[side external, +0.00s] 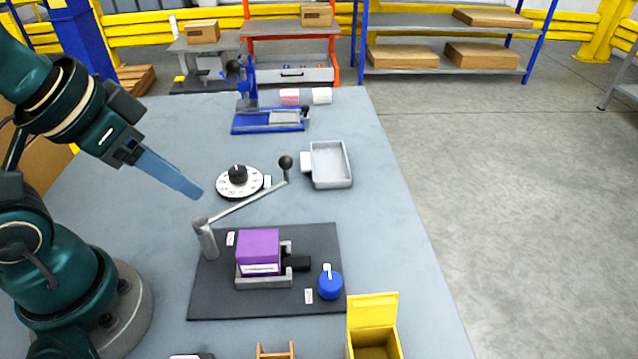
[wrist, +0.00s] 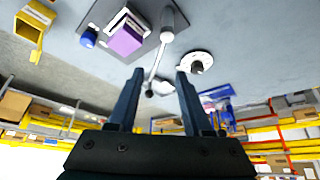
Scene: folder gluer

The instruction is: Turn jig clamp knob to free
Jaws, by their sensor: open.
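The blue knob (side external: 330,286) with a white pointer mark stands at the right of the dark jig plate (side external: 215,300), beside a small white label. It also shows in the wrist view (wrist: 88,40). A purple box (side external: 258,247) sits in a grey holder on the plate, with a black clamp block (side external: 298,263) at its right side; the box shows in the wrist view too (wrist: 126,41). My gripper (side external: 195,192) is open and empty, held above the table to the upper left of the plate, well away from the knob. Its two fingers (wrist: 160,74) are apart.
A grey post with a long, ball-ended lever (side external: 245,207) rises at the plate's upper left, between my gripper and the box. A white dial (side external: 239,181), a grey tray (side external: 331,166) and a blue press (side external: 270,120) stand behind. A yellow box (side external: 372,325) stands in front.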

